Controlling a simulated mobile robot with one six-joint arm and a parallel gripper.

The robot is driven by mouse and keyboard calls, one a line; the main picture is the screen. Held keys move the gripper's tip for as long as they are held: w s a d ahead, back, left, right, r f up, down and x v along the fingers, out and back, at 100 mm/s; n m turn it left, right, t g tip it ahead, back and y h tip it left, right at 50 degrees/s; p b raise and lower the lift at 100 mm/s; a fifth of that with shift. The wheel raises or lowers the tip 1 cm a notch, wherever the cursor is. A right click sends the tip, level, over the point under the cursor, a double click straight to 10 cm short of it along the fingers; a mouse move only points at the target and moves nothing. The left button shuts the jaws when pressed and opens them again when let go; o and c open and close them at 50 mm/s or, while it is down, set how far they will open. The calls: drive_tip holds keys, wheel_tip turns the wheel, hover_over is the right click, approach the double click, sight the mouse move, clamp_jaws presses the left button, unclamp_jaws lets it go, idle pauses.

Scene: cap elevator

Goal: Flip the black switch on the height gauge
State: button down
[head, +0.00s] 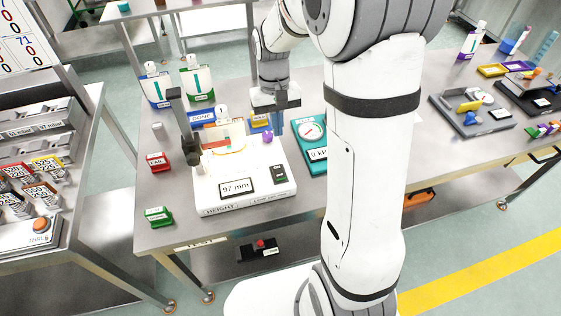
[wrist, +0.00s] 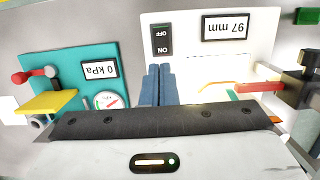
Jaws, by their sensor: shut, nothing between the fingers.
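The height gauge (head: 212,193) is a white box on the metal table, with a dark upright post at its left and a display reading 97 mm. Its black switch (head: 279,174) sits at the right of its top. In the wrist view, the switch (wrist: 162,40) shows OFF and ON labels upside down; I cannot tell which side is pressed. My gripper (head: 277,132) hangs by the far right side of the gauge. In the wrist view, its blue fingers (wrist: 157,85) are together and empty, pointing towards the switch, with a gap between their tips and it.
A teal pressure gauge (head: 316,160) reading 0 kPa stands right of the height gauge; a red-knobbed lever shows near it in the wrist view (wrist: 35,74). Red (head: 158,162) and green (head: 158,216) labelled blocks lie at left. Bins with cards (head: 198,84) stand behind.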

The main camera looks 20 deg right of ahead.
sight(281, 174)
drive_tip(key=f, duration=0.4)
drive_tip(key=s+f+p, duration=0.1)
drive_tip(key=f, duration=0.4)
drive_tip(key=s+f+p, duration=0.1)
drive_tip(key=f, duration=0.4)
drive_tip(key=shift+s+d, duration=0.1)
drive_tip(key=shift+s, duration=0.1)
